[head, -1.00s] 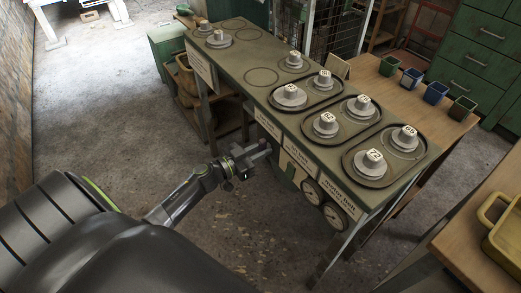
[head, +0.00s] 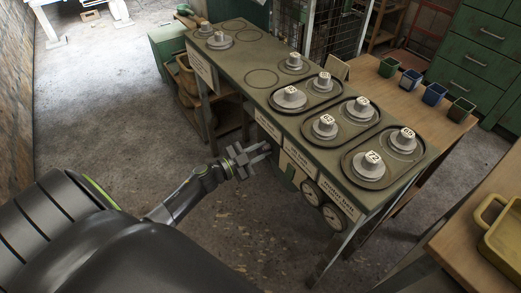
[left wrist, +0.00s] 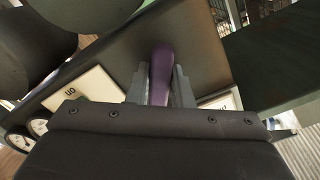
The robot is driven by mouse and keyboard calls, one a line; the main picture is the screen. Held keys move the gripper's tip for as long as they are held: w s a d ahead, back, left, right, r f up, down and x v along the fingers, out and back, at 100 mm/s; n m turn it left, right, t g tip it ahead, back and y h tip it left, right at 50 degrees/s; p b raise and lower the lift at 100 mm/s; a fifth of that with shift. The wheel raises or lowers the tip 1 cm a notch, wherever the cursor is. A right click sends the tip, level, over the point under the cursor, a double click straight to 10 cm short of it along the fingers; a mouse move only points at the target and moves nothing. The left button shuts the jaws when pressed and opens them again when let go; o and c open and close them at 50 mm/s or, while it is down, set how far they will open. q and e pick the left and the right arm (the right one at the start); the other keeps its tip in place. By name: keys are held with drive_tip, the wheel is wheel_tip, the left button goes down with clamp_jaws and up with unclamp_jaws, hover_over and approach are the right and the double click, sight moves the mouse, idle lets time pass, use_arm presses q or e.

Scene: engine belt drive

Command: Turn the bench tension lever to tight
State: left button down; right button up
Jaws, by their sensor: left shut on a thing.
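The bench (head: 262,72) is a long green-topped table with labels along its front panel. In the left wrist view a purple lever handle (left wrist: 162,62) stands between the two grey fingers of my left gripper (left wrist: 160,84), which is shut on it. In the head view my left gripper (head: 262,152) is at the bench's front side, below the top edge and left of the gauges. The lever can hardly be made out there, and its base is hidden. I cannot read the lever's setting. My right gripper is not in view.
Several numbered pulleys, such as the one marked 72 (head: 372,163), stand on the bench top, some in trays. Two round gauges (head: 333,217) hang on the front panel. A wooden table (head: 395,90) with small bins is behind. Open floor lies in front of the bench.

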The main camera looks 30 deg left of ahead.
use_arm(q)
drive_tip(key=m, duration=0.3)
drive_tip(key=shift+m, duration=0.4)
drive_tip(key=shift+m+b, duration=0.35)
drive_tip(key=shift+m, duration=1.05)
drive_tip(key=shift+m+b, duration=0.65)
drive_tip(key=shift+m, duration=1.65)
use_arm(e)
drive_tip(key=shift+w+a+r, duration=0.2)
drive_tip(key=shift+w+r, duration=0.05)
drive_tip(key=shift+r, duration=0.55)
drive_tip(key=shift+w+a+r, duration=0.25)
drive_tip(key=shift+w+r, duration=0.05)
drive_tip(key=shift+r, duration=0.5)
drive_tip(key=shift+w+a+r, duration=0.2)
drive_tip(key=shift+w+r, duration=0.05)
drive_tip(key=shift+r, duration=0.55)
use_arm(q)
drive_tip(key=shift+r, duration=0.1)
drive_tip(key=c, duration=1.3)
unclamp_jaws()
